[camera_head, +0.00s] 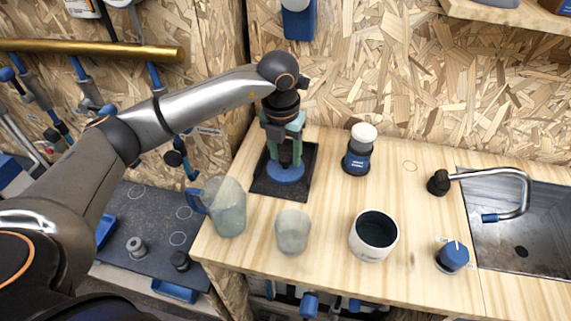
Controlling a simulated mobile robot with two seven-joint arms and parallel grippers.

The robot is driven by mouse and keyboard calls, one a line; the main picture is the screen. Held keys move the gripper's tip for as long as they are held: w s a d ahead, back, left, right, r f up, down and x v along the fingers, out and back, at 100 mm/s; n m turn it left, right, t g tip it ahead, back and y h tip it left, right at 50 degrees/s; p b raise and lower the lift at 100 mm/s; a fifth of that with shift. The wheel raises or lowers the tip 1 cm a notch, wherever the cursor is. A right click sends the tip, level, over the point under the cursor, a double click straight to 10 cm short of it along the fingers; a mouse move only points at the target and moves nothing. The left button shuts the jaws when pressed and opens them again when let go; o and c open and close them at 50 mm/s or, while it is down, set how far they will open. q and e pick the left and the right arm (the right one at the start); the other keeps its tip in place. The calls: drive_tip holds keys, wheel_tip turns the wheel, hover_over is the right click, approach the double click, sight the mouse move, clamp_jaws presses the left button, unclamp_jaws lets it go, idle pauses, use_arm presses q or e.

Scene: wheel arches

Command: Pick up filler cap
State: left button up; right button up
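My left gripper (285,158) points straight down over the black square tray (262,184) on the wooden worktop. Its teal fingers are apart, one on each side of a dark upright part. This part rises from a round blue piece (285,174) on the tray, which may be the filler cap. The fingers partly hide it, and I cannot tell whether they touch it. Another candidate is a blue ridged knob-like cap (452,257) standing alone left of the sink. My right gripper is not in view.
A clear pitcher (229,207) with a blue handle, a clear cup (292,231) and a white-rimmed dark bowl (374,235) stand along the front. A white-topped dark jar (359,150) is right of the tray. A sink (525,240) with a faucet (519,190) is at the right.

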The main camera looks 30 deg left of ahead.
use_arm(q)
clamp_jaws()
idle(0.4)
